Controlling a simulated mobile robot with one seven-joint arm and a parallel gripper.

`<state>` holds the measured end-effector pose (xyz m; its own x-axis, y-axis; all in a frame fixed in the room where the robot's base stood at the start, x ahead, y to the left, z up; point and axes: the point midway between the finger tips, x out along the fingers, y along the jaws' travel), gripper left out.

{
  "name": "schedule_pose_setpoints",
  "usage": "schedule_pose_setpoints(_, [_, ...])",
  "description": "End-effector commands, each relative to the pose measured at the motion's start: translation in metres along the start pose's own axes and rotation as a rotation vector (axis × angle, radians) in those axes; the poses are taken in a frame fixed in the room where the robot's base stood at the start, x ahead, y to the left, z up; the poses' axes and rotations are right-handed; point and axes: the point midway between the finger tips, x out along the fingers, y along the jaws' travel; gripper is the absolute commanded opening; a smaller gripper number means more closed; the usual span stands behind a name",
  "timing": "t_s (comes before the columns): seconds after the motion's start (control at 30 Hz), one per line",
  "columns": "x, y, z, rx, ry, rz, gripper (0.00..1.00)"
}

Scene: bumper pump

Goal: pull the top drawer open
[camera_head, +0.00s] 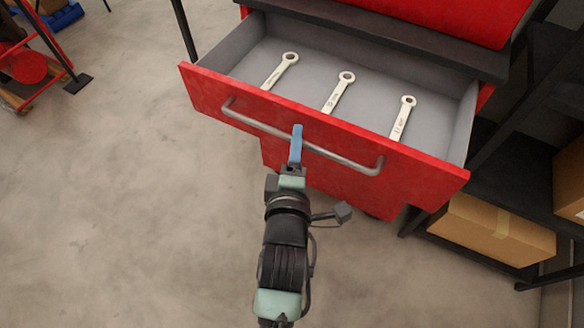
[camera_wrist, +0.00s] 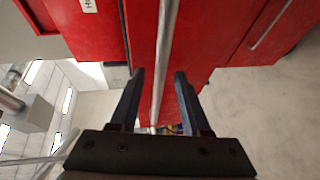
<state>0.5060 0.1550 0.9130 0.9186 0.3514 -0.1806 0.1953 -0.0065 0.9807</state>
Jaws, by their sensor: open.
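The top drawer (camera_head: 300,115) of a red cabinet is pulled out, and its grey inside shows. Its long silver handle (camera_head: 240,116) runs across the red front. In the wrist view the handle (camera_wrist: 166,50) runs lengthwise and passes between the fingers of my gripper (camera_wrist: 158,90). The fingers are open, one on each side of the bar. In the head view my gripper (camera_head: 297,143) is at the handle's middle, with a blue finger over the bar. I cannot tell whether a finger touches it.
Several wrenches, among them one on the right (camera_head: 403,116), lie in the drawer. A black shelf with cardboard boxes (camera_head: 490,230) stands at the right. A red hand truck (camera_head: 25,65) is at the far left. The concrete floor (camera_head: 120,200) in front and left is clear.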

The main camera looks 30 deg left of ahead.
Motion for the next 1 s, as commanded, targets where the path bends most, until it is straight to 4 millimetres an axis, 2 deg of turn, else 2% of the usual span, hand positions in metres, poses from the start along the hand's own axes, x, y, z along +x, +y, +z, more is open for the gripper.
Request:
schedule_pose_setpoints(0.3, [-0.059, -0.001, 0.0, -0.002, 0.0, -0.003, 0.47])
schedule_pose_setpoints(0.5, [-0.089, -0.001, 0.0, -0.001, 0.001, -0.004, 0.47])
schedule_pose_setpoints(0.73, [-0.109, -0.001, 0.0, -0.001, 0.0, -0.002, 0.47])
schedule_pose_setpoints(1.0, [-0.112, 0.0, 0.0, 0.0, 0.0, 0.0, 0.47])
